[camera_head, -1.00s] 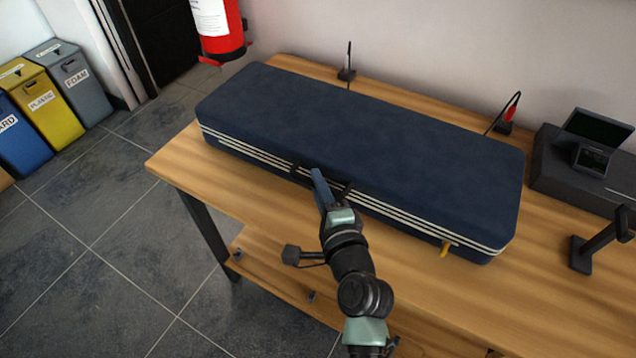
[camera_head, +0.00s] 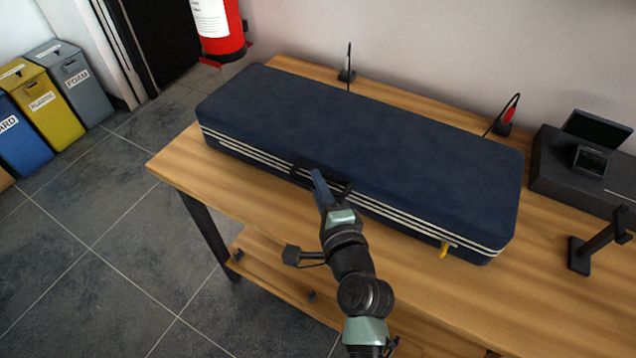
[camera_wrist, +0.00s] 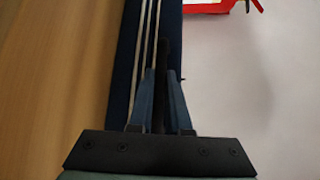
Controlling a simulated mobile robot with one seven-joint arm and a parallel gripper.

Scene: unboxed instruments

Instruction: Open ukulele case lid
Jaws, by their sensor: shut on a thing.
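The dark blue ukulele case (camera_head: 370,133) lies flat on the wooden table, its lid down, with pale stripes along its front side. A black handle (camera_head: 347,190) is on the front, and a small yellow piece (camera_head: 444,249) hangs near the front right. My gripper (camera_head: 317,176) is at the middle of the front edge. In the wrist view its blue fingers (camera_wrist: 161,76) are closed on either side of the dark handle (camera_wrist: 162,55). The handle's middle is partly hidden by the fingers.
The wooden table (camera_head: 548,246) has bare room in front of and to the right of the case. Red-handled tool (camera_head: 506,116), dark equipment box (camera_head: 575,185) and black stand (camera_head: 580,256) are on the right. A fire extinguisher (camera_head: 218,28) hangs behind left.

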